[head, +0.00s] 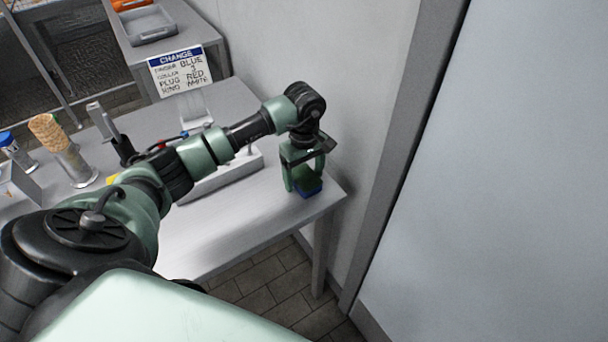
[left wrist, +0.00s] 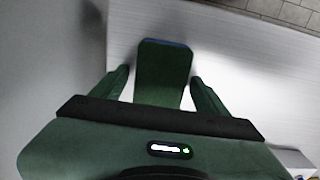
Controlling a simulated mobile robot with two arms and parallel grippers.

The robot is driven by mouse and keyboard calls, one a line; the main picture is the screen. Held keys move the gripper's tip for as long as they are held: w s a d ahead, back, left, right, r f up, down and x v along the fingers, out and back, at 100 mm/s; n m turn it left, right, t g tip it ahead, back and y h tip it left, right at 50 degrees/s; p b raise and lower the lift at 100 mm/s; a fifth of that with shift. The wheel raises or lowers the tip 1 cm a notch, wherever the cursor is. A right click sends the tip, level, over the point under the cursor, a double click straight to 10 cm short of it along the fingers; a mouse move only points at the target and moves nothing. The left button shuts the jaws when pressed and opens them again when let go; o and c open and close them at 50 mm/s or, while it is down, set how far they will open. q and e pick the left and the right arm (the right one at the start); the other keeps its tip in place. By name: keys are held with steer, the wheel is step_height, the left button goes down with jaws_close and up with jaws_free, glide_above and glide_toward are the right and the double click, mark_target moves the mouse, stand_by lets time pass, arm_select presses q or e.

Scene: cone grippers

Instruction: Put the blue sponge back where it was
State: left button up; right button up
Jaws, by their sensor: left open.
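The blue sponge (head: 309,192) is at the right end of the grey table, near its corner. In the left wrist view the sponge (left wrist: 163,72) shows a dark green top face with a thin blue edge. My left gripper (left wrist: 160,78) is open, pointing down, with one finger on each side of the sponge. A gap shows between the sponge and the left finger; contact at the right finger is hard to tell. My right gripper is not in view.
A sign (head: 181,70) stands on the table (head: 225,225) at the back. A pale block (head: 222,178) lies behind my left arm. A container with a cone stack (head: 62,150) and a blue-capped bottle (head: 12,150) are at the left. A wall stands close right of the gripper.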

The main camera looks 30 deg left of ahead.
mark_target(304, 175)
arm_select(q)
step_height(304, 175, up, 12)
steer(key=b, duration=0.2)
stand_by(0.4)
